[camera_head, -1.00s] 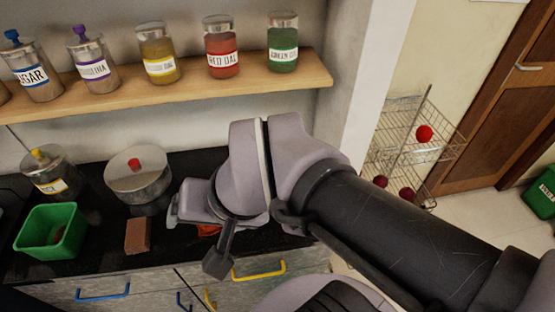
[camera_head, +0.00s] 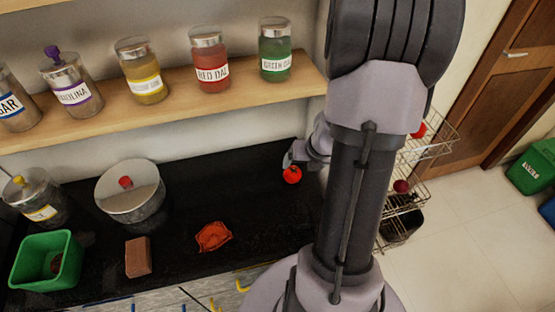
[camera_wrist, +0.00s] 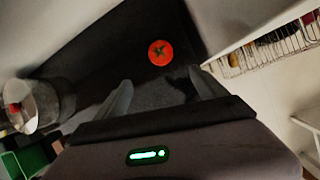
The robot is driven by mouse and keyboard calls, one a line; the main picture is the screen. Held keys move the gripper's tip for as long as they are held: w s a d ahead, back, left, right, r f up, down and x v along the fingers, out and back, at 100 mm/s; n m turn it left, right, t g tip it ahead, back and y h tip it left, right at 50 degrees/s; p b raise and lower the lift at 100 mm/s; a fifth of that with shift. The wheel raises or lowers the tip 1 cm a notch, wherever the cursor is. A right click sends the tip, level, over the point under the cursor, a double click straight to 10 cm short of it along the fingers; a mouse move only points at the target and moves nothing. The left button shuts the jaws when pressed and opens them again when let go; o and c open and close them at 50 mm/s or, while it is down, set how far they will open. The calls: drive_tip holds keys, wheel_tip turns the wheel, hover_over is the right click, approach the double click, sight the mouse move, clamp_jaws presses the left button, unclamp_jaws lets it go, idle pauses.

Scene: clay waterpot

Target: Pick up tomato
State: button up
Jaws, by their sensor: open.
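The red tomato (camera_head: 292,175) sits on the black counter near its back right end. In the wrist view the tomato (camera_wrist: 160,53) lies ahead of my gripper (camera_wrist: 163,98), roughly centred between the two fingers and beyond their tips. The fingers are spread apart with nothing between them. In the head view only part of my gripper (camera_head: 292,157) shows, right behind the tomato; my arm covers the rest. Whether the fingers touch the tomato cannot be told from the head view, but the wrist view shows a gap.
An orange-red clay piece (camera_head: 213,237), a brown block (camera_head: 138,257), a green bin (camera_head: 47,262) and a lidded steel pot (camera_head: 130,191) stand on the counter. The shelf (camera_head: 180,105) with jars overhangs the back. A wire rack (camera_head: 425,150) stands right.

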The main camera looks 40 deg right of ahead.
drive_tip(key=b, duration=0.5)
approach(294, 173)
drive_tip(key=x, duration=0.5)
drive_tip(key=shift+a+f, duration=0.4)
drive_tip(key=b+x, duration=0.1)
drive_tip(key=x, duration=0.1)
drive_tip(key=d+b+x, duration=0.1)
drive_tip(key=x, duration=0.2)
drive_tip(key=shift+w+b, duration=0.1)
drive_tip(key=shift+b, duration=0.2)
drive_tip(key=shift+a+r, duration=0.1)
drive_tip(key=shift+r, duration=0.15)
drive_tip(key=c, duration=1.5)
wheel_tip(294, 173, up, 10)
drive_tip(key=p, duration=0.9)
drive_tip(key=shift+r, duration=0.1)
drive_tip(key=shift+c, duration=0.2)
